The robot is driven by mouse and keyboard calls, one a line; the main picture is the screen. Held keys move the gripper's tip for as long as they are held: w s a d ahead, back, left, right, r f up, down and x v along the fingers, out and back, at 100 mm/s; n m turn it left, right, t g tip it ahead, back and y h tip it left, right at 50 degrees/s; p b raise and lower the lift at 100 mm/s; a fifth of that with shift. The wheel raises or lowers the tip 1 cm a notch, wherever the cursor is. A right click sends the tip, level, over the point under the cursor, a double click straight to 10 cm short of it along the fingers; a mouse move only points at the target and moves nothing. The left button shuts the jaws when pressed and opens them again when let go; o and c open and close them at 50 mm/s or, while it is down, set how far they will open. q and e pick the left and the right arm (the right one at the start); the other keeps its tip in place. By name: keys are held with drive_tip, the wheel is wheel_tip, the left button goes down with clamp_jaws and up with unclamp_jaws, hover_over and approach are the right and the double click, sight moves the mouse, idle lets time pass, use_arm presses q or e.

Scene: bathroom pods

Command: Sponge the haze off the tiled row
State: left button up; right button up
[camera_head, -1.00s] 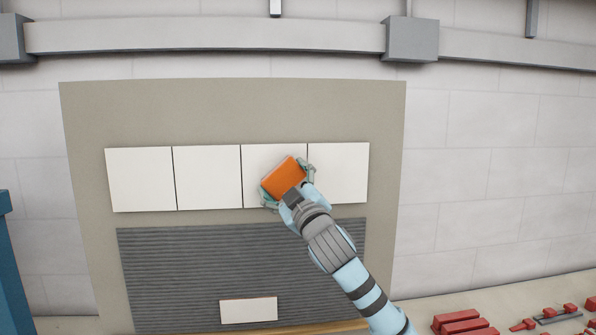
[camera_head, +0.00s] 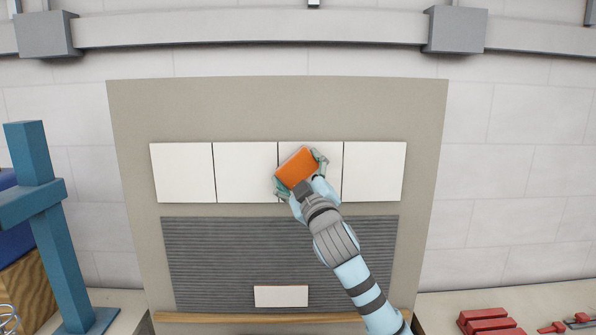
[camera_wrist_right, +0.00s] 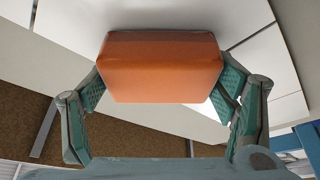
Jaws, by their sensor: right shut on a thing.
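A row of white tiles (camera_head: 181,172) runs across the beige panel, with dark joints between them. No haze can be made out on the tiles that show. My right gripper (camera_head: 300,173) is shut on an orange sponge (camera_head: 296,167) in front of the third tile from the left, over the joint with the second. The right wrist view shows the sponge (camera_wrist_right: 160,66) between both fingers, with white tile surface beyond it. I cannot tell whether the sponge touches the tile. It hides part of the third tile. My left gripper is not in view.
Below the row is a grey ribbed area (camera_head: 220,255) with a loose-looking white tile (camera_head: 281,296) low on it and a wooden ledge (camera_head: 250,317) under it. A blue stand (camera_head: 50,230) is at left. Red blocks (camera_head: 487,322) lie at lower right.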

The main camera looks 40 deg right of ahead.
sight(314, 173)
drive_tip(key=s+d, duration=0.1)
drive_tip(key=s+d+b, duration=0.1)
drive_tip(key=shift+d+f, duration=0.3)
drive_tip(key=shift+d, duration=0.1)
drive_tip(key=s+d+b, duration=0.2)
drive_tip(key=d+b, duration=0.1)
drive_tip(key=shift+s+d, duration=0.1)
drive_tip(key=shift+s, duration=0.15)
drive_tip(key=shift+s+d+f+b, duration=0.1)
drive_tip(key=shift+s+d+b, duration=0.55)
drive_tip(key=shift+b, duration=0.55)
drive_tip(key=shift+s+d+b, duration=0.4)
drive_tip(key=shift+d+b, duration=0.15)
drive_tip(key=shift+d, duration=0.2)
drive_tip(key=d+b, duration=0.1)
drive_tip(key=s+d+b, duration=0.1)
drive_tip(key=b, duration=0.1)
drive_tip(key=shift+s+d, duration=0.1)
drive_tip(key=shift+s, duration=0.2)
drive_tip(key=shift+s+d+b, duration=0.35)
drive_tip(key=shift+d, duration=0.05)
drive_tip(key=s+d+b, duration=0.2)
drive_tip(key=b, duration=0.1)
drive_tip(key=shift+d, duration=0.25)
drive_tip(key=shift+d+r, duration=0.15)
drive_tip(key=shift+r, duration=0.1)
drive_tip(key=shift+s, duration=0.1)
